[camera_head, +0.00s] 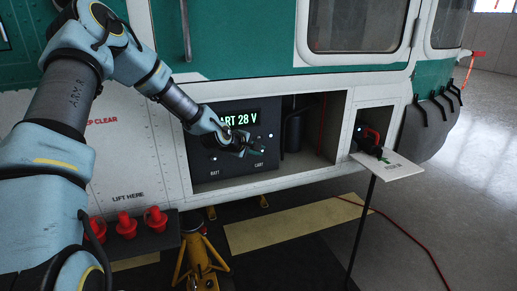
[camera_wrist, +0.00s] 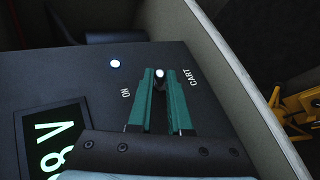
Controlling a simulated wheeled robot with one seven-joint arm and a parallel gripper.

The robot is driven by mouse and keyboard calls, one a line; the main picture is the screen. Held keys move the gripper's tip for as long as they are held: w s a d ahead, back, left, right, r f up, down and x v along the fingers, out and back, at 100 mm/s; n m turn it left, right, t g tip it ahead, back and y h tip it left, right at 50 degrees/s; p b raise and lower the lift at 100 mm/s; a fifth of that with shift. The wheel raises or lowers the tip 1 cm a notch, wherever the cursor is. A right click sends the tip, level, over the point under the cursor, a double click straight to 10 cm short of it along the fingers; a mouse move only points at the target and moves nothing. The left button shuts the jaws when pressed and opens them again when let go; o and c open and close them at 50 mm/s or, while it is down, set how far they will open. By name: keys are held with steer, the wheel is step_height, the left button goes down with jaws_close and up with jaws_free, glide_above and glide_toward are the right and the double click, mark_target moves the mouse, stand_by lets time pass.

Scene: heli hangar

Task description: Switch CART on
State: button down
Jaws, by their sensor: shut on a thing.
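The dark control panel (camera_head: 228,182) sits in the open bay of the helicopter. Its display (camera_head: 240,119) shows green text reading "ART 28 V", the first part hidden by my arm. My gripper (camera_head: 252,150) is at the panel's right side, above the CART label (camera_head: 258,164). In the wrist view, my gripper's green fingers (camera_wrist: 160,82) are shut on the CART switch (camera_wrist: 159,73), whose pale tip shows between them. The ON label (camera_wrist: 125,93) is beside the fingers. A white light (camera_wrist: 115,63) is lit nearby. The switch's base is hidden.
To the right, an open hatch (camera_head: 388,164) holds a plugged-in connector (camera_head: 369,140). Red caps (camera_head: 125,224) and a yellow jack (camera_head: 199,258) are below. A red cable (camera_head: 408,238) crosses the floor.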

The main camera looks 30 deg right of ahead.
stand_by(0.3)
steer(key=c, duration=0.8)
jaws_free()
steer(key=shift+c, duration=0.2)
steer(key=b+v, duration=0.2)
steer(key=v, duration=0.8)
steer(key=shift+a+r, duration=0.2)
steer(key=shift+a, duration=0.15)
steer(key=shift+s, duration=0.1)
steer(key=s+a+f+m+y, duration=0.1)
steer(key=a+f+m+y, duration=0.1)
steer(key=a, duration=0.4)
steer(key=s+a+f+m+y, duration=0.1)
steer(key=s+a+f+y, duration=0.1)
steer(key=a, duration=0.3)
steer(key=s+a+r+m+g+y, duration=0.1)
steer(key=s+a, duration=0.5)
steer(key=a, duration=0.6)
steer(key=s+a+r+m+g+y, duration=0.2)
steer(key=s+a+y, duration=0.3)
steer(key=a, duration=0.7)
steer(key=shift+s+r, duration=0.45)
steer(key=shift+s, duration=0.75)
